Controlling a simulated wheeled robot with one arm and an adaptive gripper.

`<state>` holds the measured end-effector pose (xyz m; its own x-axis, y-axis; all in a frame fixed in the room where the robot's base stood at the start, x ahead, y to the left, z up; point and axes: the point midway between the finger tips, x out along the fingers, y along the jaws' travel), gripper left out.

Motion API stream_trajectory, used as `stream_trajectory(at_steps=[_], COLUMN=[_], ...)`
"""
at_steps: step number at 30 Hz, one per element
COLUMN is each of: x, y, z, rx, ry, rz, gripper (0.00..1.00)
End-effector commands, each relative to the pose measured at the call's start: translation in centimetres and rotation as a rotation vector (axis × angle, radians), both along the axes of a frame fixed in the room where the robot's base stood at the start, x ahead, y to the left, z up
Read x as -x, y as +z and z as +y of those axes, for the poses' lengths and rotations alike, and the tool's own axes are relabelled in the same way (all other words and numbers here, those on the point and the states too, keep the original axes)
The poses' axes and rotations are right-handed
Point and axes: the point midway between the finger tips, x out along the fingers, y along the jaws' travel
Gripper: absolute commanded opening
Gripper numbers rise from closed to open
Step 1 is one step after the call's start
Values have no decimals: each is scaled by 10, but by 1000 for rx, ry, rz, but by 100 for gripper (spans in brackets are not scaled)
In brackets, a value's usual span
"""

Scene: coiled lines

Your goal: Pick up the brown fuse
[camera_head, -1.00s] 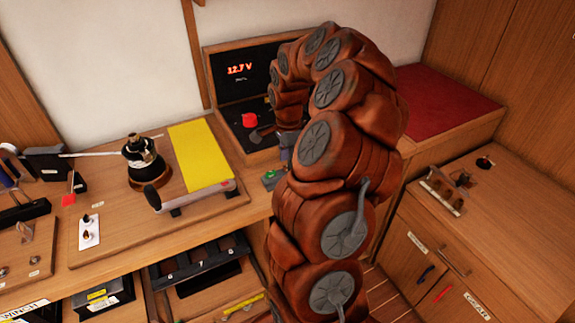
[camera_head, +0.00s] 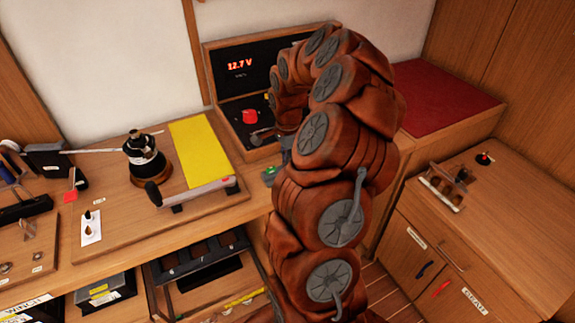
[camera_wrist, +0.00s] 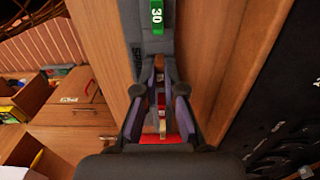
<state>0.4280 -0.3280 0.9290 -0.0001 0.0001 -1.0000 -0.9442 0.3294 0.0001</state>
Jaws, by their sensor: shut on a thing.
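My gripper (camera_wrist: 160,82) shows in the wrist view, its dark fingers closed in around a small reddish-brown piece (camera_wrist: 162,101). The piece is partly hidden between the fingers, and I cannot read a label on it. A dark strip marked "SPARES" (camera_wrist: 137,62) lies just beyond the fingertips. It holds a green fuse marked 30 (camera_wrist: 157,16). A small green fuse (camera_head: 269,171) shows at the bench edge beside the arm.
An open case with a 12.7 V display (camera_head: 228,88) and red knob stands behind the arm. A board with a yellow sheet (camera_head: 198,150) and a dark pot (camera_head: 146,160) is to the left. A cabinet with a small rack (camera_head: 441,190) is to the right.

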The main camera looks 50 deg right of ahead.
Motion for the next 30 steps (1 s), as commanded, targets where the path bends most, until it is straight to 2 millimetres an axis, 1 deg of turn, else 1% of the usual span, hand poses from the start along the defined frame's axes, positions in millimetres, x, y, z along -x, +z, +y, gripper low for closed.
stream_trajectory(at_steps=[7, 10, 21, 30], x=[0, -1, -1, 18], y=[1, 4, 35, 36], z=[0, 0, -1, 11], rx=[0, 2, 3, -1], ry=[0, -1, -1, 1], rz=[-1, -3, -3, -1], gripper=[0, 0, 0, 0])
